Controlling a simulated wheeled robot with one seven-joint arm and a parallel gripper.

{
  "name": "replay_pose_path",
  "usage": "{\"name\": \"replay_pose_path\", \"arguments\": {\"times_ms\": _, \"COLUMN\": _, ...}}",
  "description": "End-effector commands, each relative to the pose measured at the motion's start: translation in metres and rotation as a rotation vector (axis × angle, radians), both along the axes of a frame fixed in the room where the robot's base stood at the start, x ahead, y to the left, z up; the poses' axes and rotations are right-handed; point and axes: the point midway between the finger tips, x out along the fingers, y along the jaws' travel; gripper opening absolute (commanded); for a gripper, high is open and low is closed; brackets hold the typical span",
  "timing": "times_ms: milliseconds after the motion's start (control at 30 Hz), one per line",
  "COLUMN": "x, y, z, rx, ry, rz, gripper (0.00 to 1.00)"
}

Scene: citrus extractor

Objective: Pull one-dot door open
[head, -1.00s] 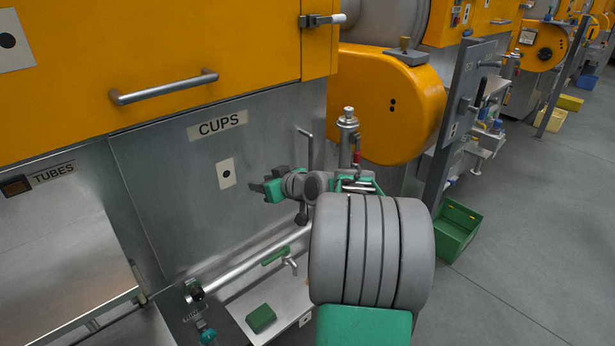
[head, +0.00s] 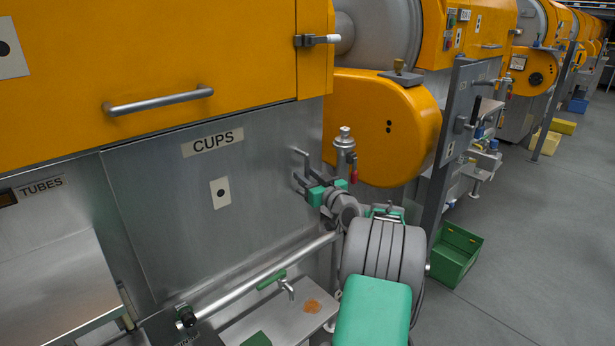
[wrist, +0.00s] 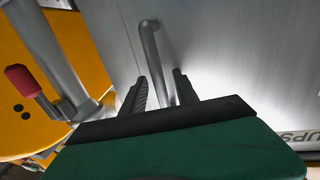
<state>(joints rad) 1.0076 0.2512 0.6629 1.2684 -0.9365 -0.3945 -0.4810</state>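The CUPS door (head: 165,220) is a flat grey steel panel with a label bearing one black dot (head: 220,192). It looks closed. Its slim bar handle (head: 299,158) is at the panel's right side and also shows in the wrist view (wrist: 151,50). My gripper (head: 301,183) is at this handle, fingers toward the panel. In the wrist view my two dark fingers (wrist: 161,78) stand apart, one on each side of the bar, with gaps visible. The handle's lower part is hidden behind the gripper.
An orange cover (head: 150,50) with a horizontal handle (head: 160,101) is above the door. A valve with a red lever (head: 353,168) stands close right of my gripper. A steel pipe (head: 265,268) and tray (head: 285,322) lie below. A green bin (head: 456,254) is on the floor.

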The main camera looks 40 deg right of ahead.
Motion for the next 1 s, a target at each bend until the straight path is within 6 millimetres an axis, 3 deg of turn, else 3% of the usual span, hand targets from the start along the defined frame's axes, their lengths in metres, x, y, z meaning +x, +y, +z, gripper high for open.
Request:
{"name": "replay_pose_path", "arguments": {"times_ms": 67, "x": -0.0001, "y": 0.0002, "z": 0.0000, "rx": 0.000, "ry": 0.000, "rz": 0.000, "gripper": 0.34}}
{"name": "replay_pose_path", "arguments": {"times_ms": 500, "x": -0.0002, "y": 0.0004, "z": 0.0000, "rx": 0.000, "ry": 0.000, "rz": 0.001, "gripper": 0.00}}
{"name": "replay_pose_path", "arguments": {"times_ms": 1000, "x": -0.0002, "y": 0.0005, "z": 0.0000, "rx": 0.000, "ry": 0.001, "rz": 0.001, "gripper": 0.00}}
